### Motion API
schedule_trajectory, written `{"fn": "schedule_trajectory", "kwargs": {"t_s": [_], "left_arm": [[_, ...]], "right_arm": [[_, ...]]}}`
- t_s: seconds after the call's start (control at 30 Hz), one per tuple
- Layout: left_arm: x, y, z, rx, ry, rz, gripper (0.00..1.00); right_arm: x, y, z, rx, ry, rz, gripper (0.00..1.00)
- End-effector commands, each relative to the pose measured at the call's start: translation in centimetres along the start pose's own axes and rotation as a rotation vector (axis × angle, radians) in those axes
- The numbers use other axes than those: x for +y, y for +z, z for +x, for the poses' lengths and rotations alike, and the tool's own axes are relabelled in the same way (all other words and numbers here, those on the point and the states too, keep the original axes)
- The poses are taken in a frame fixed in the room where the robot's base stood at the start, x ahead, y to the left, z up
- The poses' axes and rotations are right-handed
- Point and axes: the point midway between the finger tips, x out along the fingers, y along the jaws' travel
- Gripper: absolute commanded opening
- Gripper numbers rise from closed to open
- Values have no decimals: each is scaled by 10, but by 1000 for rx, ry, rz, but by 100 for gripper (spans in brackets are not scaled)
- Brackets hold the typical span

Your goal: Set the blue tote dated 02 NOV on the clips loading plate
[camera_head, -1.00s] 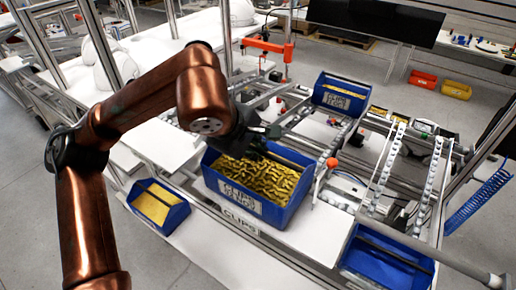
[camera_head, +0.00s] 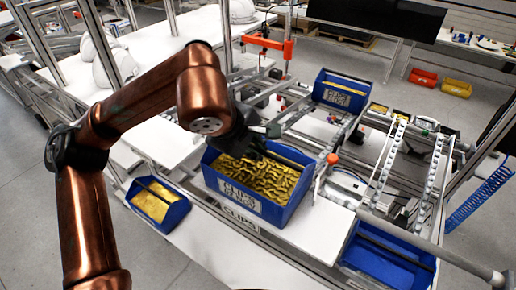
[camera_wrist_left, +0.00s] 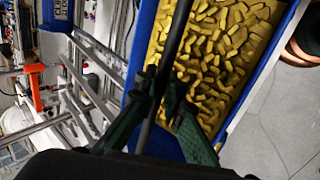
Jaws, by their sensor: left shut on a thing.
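A blue tote (camera_head: 286,213) full of yellow clips stands at the centre, upright, over the white plate (camera_head: 322,232) with the CLIPS sign (camera_head: 240,218) on its front edge. The tote's label starts with CLIPS; its date line is too small to read surely. I cannot tell whether its base touches the plate. My left gripper (camera_head: 262,145) is shut on the tote's dark handle bar, above the clips. The left wrist view shows the fingers (camera_wrist_left: 160,95) around that bar, with the clips beside it. My right gripper is out of view.
A small blue bin (camera_head: 178,214) stands left of the tote. Another CLIPS-labelled blue tote (camera_head: 340,92) stands behind, and a blue bin (camera_head: 388,264) at the front right. Rails and chain conveyors (camera_head: 395,165) fill the right. Red (camera_head: 423,77) and yellow (camera_head: 457,88) bins lie far back.

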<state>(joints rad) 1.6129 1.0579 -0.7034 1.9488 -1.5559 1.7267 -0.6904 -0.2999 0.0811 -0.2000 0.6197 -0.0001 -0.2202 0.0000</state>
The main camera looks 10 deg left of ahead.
Motion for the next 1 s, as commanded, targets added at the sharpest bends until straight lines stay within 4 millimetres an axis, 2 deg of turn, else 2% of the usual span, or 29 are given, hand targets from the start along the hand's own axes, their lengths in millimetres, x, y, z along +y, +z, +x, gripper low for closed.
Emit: {"fn": "schedule_trajectory", "kwargs": {"t_s": [0.13,0.17,0.43,0.77,0.87,1.0], "left_arm": [[-1,0,2,-1,3,-1,0],[-1,0,2,-1,3,-1,10],[-1,0,2,0,1,0,29],[-2,0,-1,0,-1,0,29],[-1,0,-12,1,2,-1,29],[0,0,-38,1,4,-1,29]], "right_arm": [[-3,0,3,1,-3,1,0],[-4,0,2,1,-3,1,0],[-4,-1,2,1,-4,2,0],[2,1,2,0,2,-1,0],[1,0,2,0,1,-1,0],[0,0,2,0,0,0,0]]}}
